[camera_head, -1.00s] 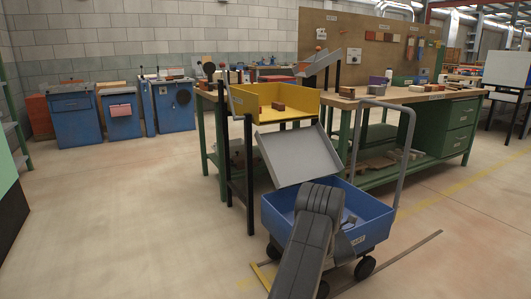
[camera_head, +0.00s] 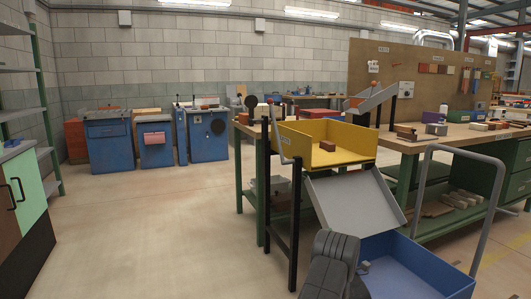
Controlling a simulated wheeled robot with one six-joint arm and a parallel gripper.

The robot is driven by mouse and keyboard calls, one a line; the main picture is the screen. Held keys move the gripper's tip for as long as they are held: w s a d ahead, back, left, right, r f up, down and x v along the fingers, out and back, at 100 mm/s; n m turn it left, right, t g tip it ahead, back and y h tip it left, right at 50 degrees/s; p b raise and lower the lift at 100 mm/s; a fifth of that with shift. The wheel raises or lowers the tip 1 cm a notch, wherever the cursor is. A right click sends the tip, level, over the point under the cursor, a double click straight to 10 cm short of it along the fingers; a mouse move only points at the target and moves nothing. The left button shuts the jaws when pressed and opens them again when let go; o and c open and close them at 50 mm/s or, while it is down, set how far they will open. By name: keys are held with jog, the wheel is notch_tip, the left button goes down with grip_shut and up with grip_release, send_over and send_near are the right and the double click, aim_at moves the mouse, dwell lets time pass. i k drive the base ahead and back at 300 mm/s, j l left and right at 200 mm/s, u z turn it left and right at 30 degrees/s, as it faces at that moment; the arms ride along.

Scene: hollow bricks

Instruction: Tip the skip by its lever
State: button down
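The yellow skip (camera_head: 345,154) sits level on a black post stand, with a red-brown brick (camera_head: 327,146) inside it. The grey lever (camera_head: 277,138) slants along the skip's left side, near the top of the stand. My dark grey arm rises from the bottom edge in front of the blue cart. My gripper is mostly hidden by the arm, so its fingers cannot be made out. No part of my arm touches the lever or the skip.
A grey chute (camera_head: 355,203) slopes from under the skip to the blue cart (camera_head: 418,268), which has a grey push handle (camera_head: 492,215). A green-legged workbench (camera_head: 455,142) stands behind. The floor left of the stand is clear. A cabinet (camera_head: 24,190) stands at far left.

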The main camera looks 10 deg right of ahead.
aim_at(356, 144)
jog(key=i+j, duration=0.15)
jog(key=i, duration=0.35)
jog(key=i+j, duration=0.15)
jog(key=i, duration=0.35)
jog(key=i+j+u, duration=0.1)
jog(key=i, duration=0.4)
jog(key=i+j+z, duration=0.2)
jog(key=i, duration=0.3)
jog(key=i+j+z, duration=0.2)
jog(key=i, duration=0.25)
